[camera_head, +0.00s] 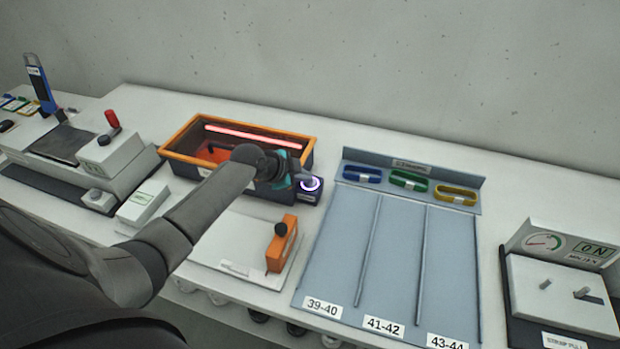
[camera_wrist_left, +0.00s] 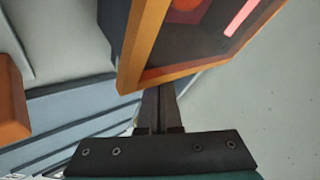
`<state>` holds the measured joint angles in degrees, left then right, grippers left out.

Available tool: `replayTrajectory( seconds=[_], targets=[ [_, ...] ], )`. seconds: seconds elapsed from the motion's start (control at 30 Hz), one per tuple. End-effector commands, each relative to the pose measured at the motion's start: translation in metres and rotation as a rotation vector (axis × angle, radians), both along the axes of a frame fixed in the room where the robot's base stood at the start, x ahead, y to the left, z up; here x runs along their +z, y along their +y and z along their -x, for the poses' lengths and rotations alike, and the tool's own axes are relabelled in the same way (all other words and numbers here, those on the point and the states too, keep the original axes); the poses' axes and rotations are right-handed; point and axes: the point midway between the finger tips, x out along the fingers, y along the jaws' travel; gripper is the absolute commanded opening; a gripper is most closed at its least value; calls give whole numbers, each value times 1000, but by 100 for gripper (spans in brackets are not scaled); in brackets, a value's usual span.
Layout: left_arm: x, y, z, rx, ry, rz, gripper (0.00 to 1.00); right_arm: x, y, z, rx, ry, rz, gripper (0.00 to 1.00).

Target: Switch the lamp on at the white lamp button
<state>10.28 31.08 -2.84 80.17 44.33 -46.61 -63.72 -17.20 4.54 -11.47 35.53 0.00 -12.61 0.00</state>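The lamp button (camera_head: 310,183) is a round button with a glowing white-violet ring on a small dark housing. It sits at the right front corner of the orange-rimmed box (camera_head: 185,130). A red strip (camera_head: 250,133) glows inside the box; it also shows in the left wrist view (camera_wrist_left: 241,18). My left gripper (camera_head: 303,178) is close beside the button, over the box's right front corner; I cannot tell if it touches. In the left wrist view its two fingers (camera_wrist_left: 158,95) are together, with nothing seen between them. The button is hidden there. My right gripper is not in view.
An orange block with a black knob (camera_head: 275,252) stands on a white plate in front of the box. A blue-grey sorting tray (camera_head: 345,240) with several lanes lies to the right. A wall (camera_head: 400,70) rises behind.

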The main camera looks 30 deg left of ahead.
Motion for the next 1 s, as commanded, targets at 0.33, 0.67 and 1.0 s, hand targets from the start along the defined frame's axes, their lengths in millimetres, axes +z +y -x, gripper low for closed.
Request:
replayTrajectory(
  seconds=[0.33,0.67,1.0],
  targets=[
    [16,0,-1,0,-3,-1,0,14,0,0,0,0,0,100],
    [52,1,-2,1,-8,-1,0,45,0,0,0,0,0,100],
    [63,0,-2,1,-8,1,0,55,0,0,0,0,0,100]
  ],
)
